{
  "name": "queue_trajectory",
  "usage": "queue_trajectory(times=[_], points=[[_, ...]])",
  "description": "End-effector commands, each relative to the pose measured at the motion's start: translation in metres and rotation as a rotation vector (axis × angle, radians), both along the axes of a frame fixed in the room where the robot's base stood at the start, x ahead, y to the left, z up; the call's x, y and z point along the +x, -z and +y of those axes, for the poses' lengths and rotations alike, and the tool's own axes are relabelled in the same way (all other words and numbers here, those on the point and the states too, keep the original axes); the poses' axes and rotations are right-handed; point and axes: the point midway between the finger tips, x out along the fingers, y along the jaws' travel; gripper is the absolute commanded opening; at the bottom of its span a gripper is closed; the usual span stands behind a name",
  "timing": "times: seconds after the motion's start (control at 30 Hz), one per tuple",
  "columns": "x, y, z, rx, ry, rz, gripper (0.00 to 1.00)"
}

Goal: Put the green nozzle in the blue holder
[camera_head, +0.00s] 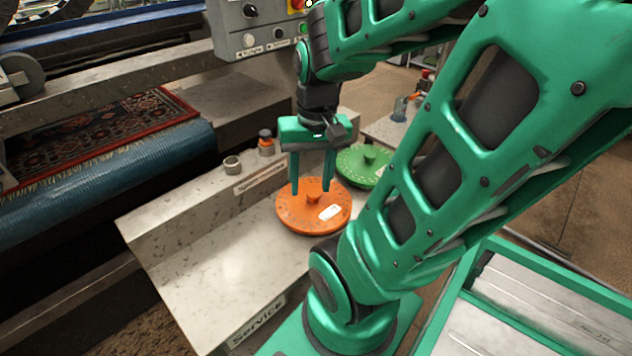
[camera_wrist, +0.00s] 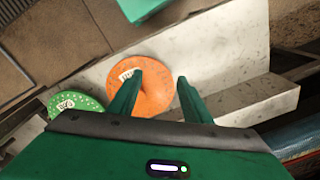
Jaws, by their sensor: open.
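I cannot make out a green nozzle or a blue holder for certain in either view. My gripper (camera_head: 310,191) is open and points down over an orange disc (camera_head: 290,212) on the pale bench. The disc's small raised knob shows near the fingertips, and I cannot tell whether the fingers are around it. In the wrist view the two fingers (camera_wrist: 160,76) are apart, with the orange disc (camera_wrist: 152,97) beyond them. A green disc (camera_head: 352,162) with a knob lies behind the gripper, and it also shows at left in the wrist view (camera_wrist: 88,104).
A small orange-and-grey piece (camera_head: 266,144) and a grey ring-shaped piece (camera_head: 231,165) stand on the raised ledge. A bluish bottle-like object (camera_head: 401,108) stands farther back. A rug (camera_head: 110,135) and blue roller (camera_head: 120,178) are left. The bench's front left (camera_head: 225,265) is clear.

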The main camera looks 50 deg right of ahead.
Motion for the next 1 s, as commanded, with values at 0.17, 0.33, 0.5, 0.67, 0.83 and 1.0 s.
queue_trajectory(times=[0.17, 0.33, 0.5, 0.67, 0.83, 1.0], points=[[-0.027, -0.016, 0.01, -0.015, -0.101, 0.047, 0.45], [-0.035, -0.02, 0.012, -0.015, -0.123, 0.063, 0.45], [-0.035, -0.019, 0.011, -0.015, -0.121, 0.063, 0.45], [-0.035, -0.019, 0.011, -0.015, -0.12, 0.063, 0.45], [-0.023, -0.014, 0.011, -0.014, -0.119, 0.076, 0.45], [-0.022, -0.014, 0.011, -0.014, -0.119, 0.076, 0.45]])
